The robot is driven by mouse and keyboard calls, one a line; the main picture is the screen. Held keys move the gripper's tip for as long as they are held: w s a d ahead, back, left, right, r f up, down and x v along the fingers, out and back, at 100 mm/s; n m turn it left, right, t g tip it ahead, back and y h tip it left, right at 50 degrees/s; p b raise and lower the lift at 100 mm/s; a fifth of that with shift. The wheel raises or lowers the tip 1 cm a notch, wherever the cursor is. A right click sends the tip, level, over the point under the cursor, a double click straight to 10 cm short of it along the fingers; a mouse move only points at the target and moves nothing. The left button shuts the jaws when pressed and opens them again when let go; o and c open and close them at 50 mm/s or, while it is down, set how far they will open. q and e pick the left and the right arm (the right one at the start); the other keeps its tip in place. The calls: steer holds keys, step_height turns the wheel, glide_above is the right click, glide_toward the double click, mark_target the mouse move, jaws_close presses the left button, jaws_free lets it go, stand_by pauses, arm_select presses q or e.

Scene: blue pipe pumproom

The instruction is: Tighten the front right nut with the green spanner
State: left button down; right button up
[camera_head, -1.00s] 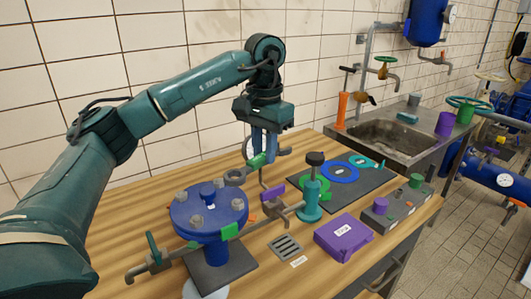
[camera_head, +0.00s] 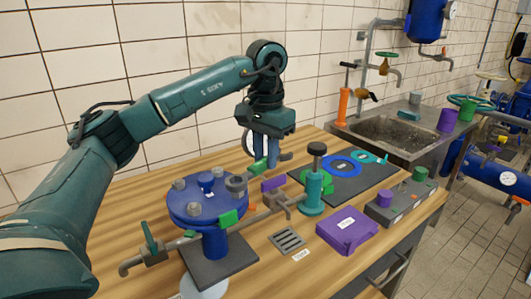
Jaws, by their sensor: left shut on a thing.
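The spanner's grey ring end (camera_head: 237,183) points left and down. It is at the right-hand nut of the blue flange (camera_head: 205,203) and largely hides that nut. I cannot tell whether the ring is fully seated around it. Other grey nuts show at the flange's front (camera_head: 194,209) and left (camera_head: 180,184). My right gripper is not in view.
A purple box (camera_head: 347,230), a grille (camera_head: 287,240) and a dark mat (camera_head: 338,190) lie to the right. The sink (camera_head: 395,136) is beyond.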

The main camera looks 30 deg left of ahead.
arm_select(q)
steer(key=shift+f, duration=0.1)
steer(key=shift+f+b, duration=0.6)
steer(key=shift+f, duration=0.3)
steer(key=shift+d+r, duration=0.1)
steer(key=shift+s+d+m+p, duration=0.25)
steer(key=shift+d+m+p, duration=0.15)
steer(key=shift+d+m, duration=0.55)
steer(key=shift+s+d+m+p, duration=0.25)
steer(key=shift+d+m+p, duration=0.25)
steer(key=shift+m, duration=0.85)
